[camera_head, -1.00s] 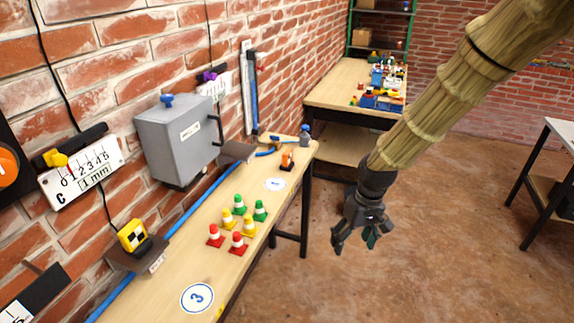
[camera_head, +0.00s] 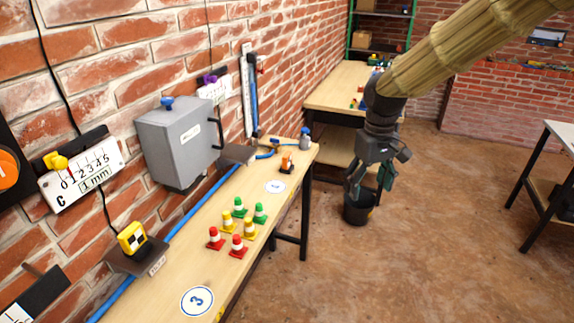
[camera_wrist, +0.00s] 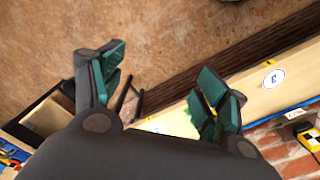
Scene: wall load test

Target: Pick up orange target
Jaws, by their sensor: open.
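A small orange object (camera_head: 286,162) with a dark base stands on the far part of the long wooden bench (camera_head: 175,262), close to its right edge. It looks like the orange target, but it is too small to make out in detail. My gripper (camera_head: 369,188) hangs pointing down over the floor, to the right of the bench and apart from it. In the wrist view, my gripper (camera_wrist: 160,78) has its green-padded fingers spread with nothing between them. The orange object cannot be made out there.
Red, yellow and green cones (camera_head: 238,226) stand mid-bench. A grey box (camera_head: 180,145) and a yellow-black marker block (camera_head: 132,237) are along the brick wall. A grey bottle (camera_head: 305,139) stands at the bench's far end. A black bucket (camera_head: 357,210) is on the floor behind my gripper.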

